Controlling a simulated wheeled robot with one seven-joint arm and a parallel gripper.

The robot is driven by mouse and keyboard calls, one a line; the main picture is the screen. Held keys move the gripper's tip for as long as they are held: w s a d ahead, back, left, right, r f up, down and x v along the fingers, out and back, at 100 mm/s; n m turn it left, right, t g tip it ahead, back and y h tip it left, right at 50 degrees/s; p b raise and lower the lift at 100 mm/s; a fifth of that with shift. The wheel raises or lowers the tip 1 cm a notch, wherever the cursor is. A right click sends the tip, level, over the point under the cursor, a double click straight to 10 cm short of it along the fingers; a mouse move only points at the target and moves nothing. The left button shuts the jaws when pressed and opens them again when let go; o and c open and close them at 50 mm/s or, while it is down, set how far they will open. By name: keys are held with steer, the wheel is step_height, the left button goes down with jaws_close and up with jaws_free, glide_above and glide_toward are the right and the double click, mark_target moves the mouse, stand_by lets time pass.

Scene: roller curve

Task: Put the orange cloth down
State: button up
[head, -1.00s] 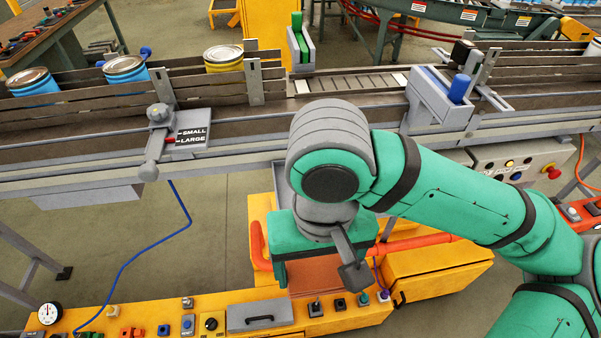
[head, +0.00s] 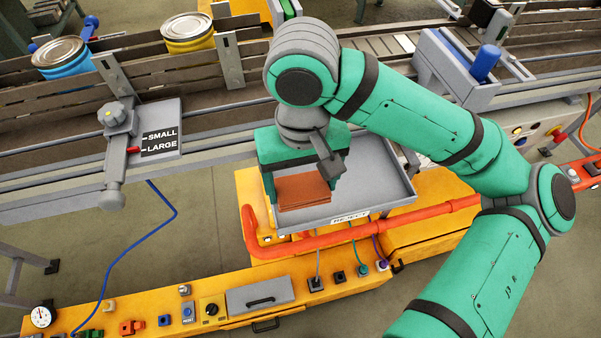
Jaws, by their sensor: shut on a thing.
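The orange cloth (head: 304,192) is a small folded layered piece held between the jaws of my gripper (head: 302,188). The gripper points downward, and its far finger is partly hidden by the arm and the cloth. Cloth and gripper show over the left part of a shallow grey tray (head: 384,160). I cannot tell whether the cloth touches the tray floor.
The tray's front label looks like "REJECT". Behind it runs a conveyor with cans (head: 187,32) and a SMALL/LARGE lever plate (head: 160,140). An orange pipe (head: 350,235) and a yellow control panel (head: 150,318) lie in front. The tray's right part is bare.

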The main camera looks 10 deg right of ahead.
steer(key=w+f, duration=0.2)
steer(key=w+d+f, duration=0.1)
steer(key=w+f, duration=0.3)
steer(key=w, duration=0.1)
steer(key=shift+w+d+f, duration=0.1)
steer(key=shift+d+f, duration=0.15)
steer(key=shift+d, duration=0.05)
steer(key=f, duration=0.3)
steer(key=shift+w+d, duration=0.1)
steer(key=shift+w, duration=0.25)
steer(key=shift+f, duration=0.5)
steer(key=shift+f, duration=0.1)
steer(key=o, duration=1.1)
step_height(320, 180, up, 12)
steer(key=shift+r, duration=0.15)
